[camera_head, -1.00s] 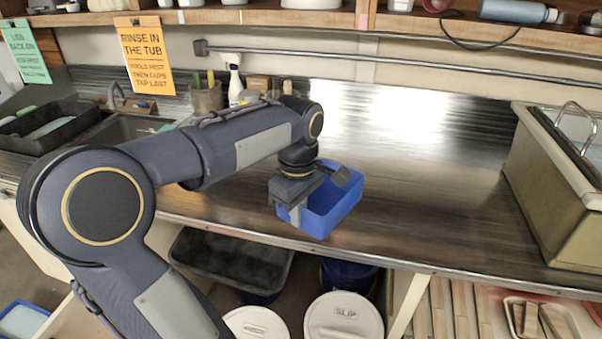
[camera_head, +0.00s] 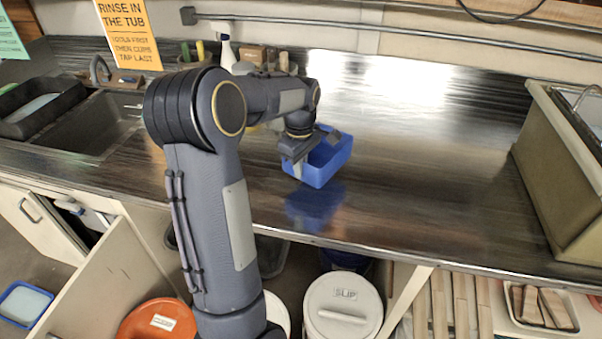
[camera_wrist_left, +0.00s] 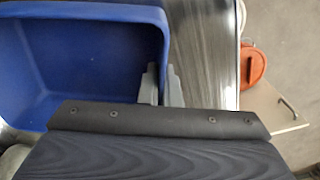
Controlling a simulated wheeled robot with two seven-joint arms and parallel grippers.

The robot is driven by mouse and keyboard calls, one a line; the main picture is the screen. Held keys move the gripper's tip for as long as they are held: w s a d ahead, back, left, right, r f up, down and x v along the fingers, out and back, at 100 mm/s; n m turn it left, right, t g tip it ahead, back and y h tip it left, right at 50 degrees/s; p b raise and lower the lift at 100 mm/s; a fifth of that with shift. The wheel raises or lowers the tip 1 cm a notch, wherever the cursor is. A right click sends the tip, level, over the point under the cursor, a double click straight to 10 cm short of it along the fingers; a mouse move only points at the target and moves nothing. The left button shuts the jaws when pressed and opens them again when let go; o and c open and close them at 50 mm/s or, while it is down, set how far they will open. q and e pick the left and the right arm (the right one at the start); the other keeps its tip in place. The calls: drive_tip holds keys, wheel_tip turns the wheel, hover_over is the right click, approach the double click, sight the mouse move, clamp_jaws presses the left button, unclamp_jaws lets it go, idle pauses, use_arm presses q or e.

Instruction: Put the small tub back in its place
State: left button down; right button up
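The small blue tub (camera_head: 322,172) is an open rectangular box. In the head view it is over the front part of the dark counter, with a blue reflection below it; it seems to hang a little above the surface. My left gripper (camera_head: 298,167) is shut on the tub's wall. In the left wrist view, the gripper fingers (camera_wrist_left: 162,86) sit on either side of the wall of the tub (camera_wrist_left: 85,50), which looks empty inside. The far side of the tub is partly hidden by the gripper. My right gripper is not in view.
A tan basin (camera_head: 555,160) stands at the right end of the counter (camera_head: 430,190). A sink (camera_head: 85,125) and dark tray (camera_head: 40,105) are at the left. Bottles and tool pots line the back. Below are a SLIP bucket (camera_head: 343,308) and an orange lid (camera_head: 158,322). The middle counter is clear.

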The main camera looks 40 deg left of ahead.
use_arm(q)
drive_tip(key=w+f, duration=0.1)
drive_tip(key=a+f, duration=0.1)
drive_tip(key=shift+w+a+f, duration=0.2)
drive_tip(key=shift+w+f, duration=0.2)
wheel_tip(320, 180, down, 3)
drive_tip(key=shift+p, duration=0.3)
drive_tip(key=shift+f, duration=0.2)
drive_tip(key=c, duration=1.6)
unclamp_jaws()
drive_tip(key=shift+c, duration=0.2)
drive_tip(key=shift+r, duration=0.15)
